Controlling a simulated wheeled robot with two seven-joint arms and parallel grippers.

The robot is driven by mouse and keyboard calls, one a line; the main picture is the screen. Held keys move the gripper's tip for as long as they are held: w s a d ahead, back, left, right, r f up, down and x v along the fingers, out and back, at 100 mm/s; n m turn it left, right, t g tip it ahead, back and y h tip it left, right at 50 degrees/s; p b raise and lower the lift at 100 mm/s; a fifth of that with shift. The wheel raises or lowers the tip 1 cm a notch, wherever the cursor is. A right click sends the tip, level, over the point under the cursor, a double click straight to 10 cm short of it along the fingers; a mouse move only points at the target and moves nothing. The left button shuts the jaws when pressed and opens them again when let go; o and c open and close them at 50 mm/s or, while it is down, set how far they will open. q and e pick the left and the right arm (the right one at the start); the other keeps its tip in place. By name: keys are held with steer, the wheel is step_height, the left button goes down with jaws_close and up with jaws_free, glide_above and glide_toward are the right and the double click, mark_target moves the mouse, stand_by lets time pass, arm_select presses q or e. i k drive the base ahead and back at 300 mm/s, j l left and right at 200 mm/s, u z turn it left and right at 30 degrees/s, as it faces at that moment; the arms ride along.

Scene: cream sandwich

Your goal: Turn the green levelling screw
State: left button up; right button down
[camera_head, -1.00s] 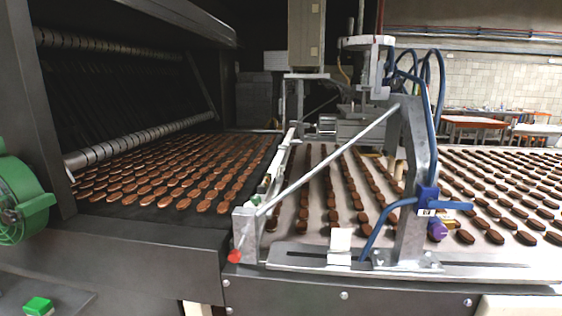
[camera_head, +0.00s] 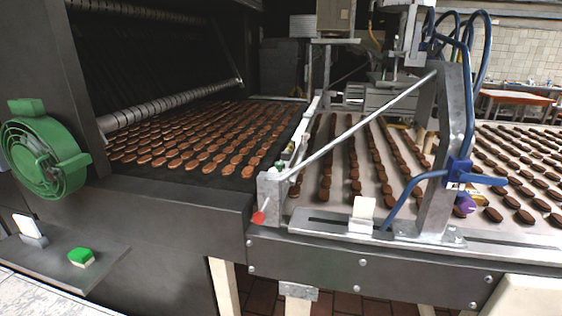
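A large round green handwheel-like part (camera_head: 45,158) with blocky tabs sits on the dark machine housing at the left edge. I cannot tell from the picture which of these green parts is the levelling screw. Neither of my grippers shows in the head view.
The dark oven-like machine (camera_head: 150,215) fills the left. A conveyor (camera_head: 338,165) with rows of brown biscuits runs right of it. A metal bracket (camera_head: 440,170) with blue hoses and a red knob (camera_head: 258,217) stand at the front edge. A white switch-like piece (camera_head: 29,228) is on the shelf.

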mark_target(279, 165)
steer(key=l, duration=0.5)
steer(key=i+l+z, duration=0.15)
steer(key=l, duration=0.8)
steer(key=i+l+z, duration=0.1)
steer(key=l, duration=0.4)
